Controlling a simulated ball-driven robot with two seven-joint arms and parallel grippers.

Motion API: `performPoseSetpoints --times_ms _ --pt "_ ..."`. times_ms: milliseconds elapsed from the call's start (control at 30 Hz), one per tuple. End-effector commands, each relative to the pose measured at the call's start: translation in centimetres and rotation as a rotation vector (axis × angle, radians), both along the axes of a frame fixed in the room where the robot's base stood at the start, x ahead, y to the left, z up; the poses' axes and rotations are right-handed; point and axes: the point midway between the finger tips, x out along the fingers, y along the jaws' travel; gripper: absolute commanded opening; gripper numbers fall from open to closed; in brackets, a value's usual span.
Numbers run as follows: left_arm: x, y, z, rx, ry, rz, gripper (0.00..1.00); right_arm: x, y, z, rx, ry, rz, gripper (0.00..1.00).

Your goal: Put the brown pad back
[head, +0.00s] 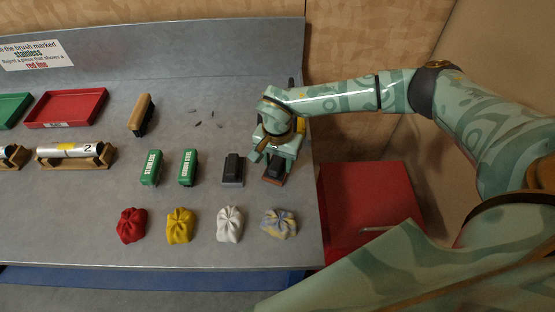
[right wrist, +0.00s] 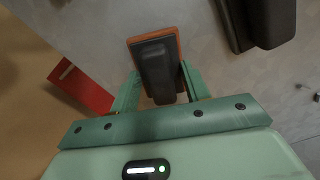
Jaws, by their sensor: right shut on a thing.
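The brown pad (head: 274,178) has a black grip on a brown base and sits at the right end of the bench (head: 80,215), in line with the other hand tools. In the right wrist view the brown pad (right wrist: 179,45) shows between the fingers. My right gripper (head: 272,160) is over it from above, and its fingers (right wrist: 160,84) are shut on the black grip. The pad is at or just above the bench top; I cannot tell whether it touches. My left gripper is not in view.
A dark pad (head: 232,170) stands close left of the brown one. Green blocks (head: 152,168) and a wooden brush (head: 141,115) are further left. Cloths, including a grey-yellow one (head: 279,223), lie in front. A red cabinet (head: 365,205) stands past the bench's right edge.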

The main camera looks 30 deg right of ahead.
Motion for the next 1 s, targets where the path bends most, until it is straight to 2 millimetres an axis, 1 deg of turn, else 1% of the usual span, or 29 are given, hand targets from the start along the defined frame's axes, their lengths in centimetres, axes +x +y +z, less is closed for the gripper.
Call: performPoseSetpoints --times_ms 200,233,300,567,667,767,1000 --pt "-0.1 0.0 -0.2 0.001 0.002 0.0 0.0 0.0 0.0 -0.2 0.0 0.0 0.0 0.18" --pt "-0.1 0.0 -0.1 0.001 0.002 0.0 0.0 0.0 0.0 -0.2 0.0 0.0 0.0 0.52" --pt "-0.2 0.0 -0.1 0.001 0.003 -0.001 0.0 0.0 0.0 -0.2 0.0 0.0 -0.001 0.68" --pt "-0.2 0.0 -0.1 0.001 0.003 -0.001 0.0 0.0 0.0 -0.1 0.0 0.0 -0.001 0.68" --pt "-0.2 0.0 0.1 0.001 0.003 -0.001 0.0 0.1 0.0 0.6 0.001 -0.002 0.0 0.68" --pt "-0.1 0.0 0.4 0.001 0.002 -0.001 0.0 0.1 0.0 2.2 0.001 -0.004 0.0 0.68" --pt "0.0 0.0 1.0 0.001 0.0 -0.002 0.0 0.1 0.0 7.9 0.0 -0.006 0.001 0.68"
